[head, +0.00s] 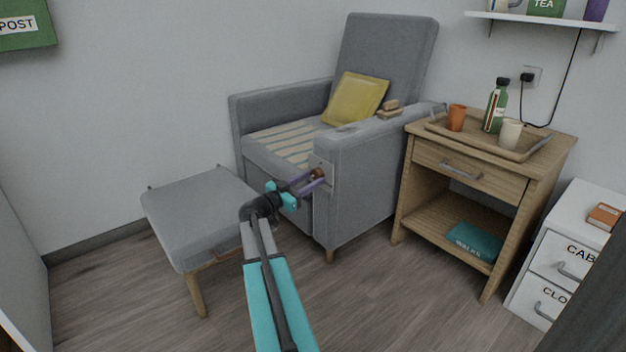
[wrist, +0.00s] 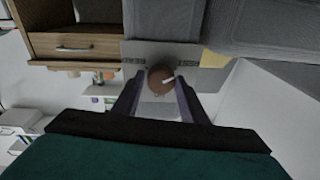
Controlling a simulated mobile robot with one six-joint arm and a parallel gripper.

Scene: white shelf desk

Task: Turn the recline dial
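The recline dial (head: 319,173) is a round brown knob on a grey plate (head: 328,182) at the front of the armchair's near armrest. In the wrist view the dial (wrist: 160,81) carries a short white mark that points to the right and slightly up. My gripper (head: 309,183) reaches the plate from the front left. In the wrist view its two purple fingers (wrist: 161,84) are apart, one on each side of the dial. A narrow gap seems to show between each fingertip and the knob; contact is hard to tell.
The grey armchair (head: 365,165) holds a yellow cushion (head: 355,98). A grey footstool (head: 197,215) stands left of my arm. A wooden side table (head: 480,172) with a tray, cups and a bottle stands to the right, beside a white drawer cabinet (head: 560,255). The floor in front is clear.

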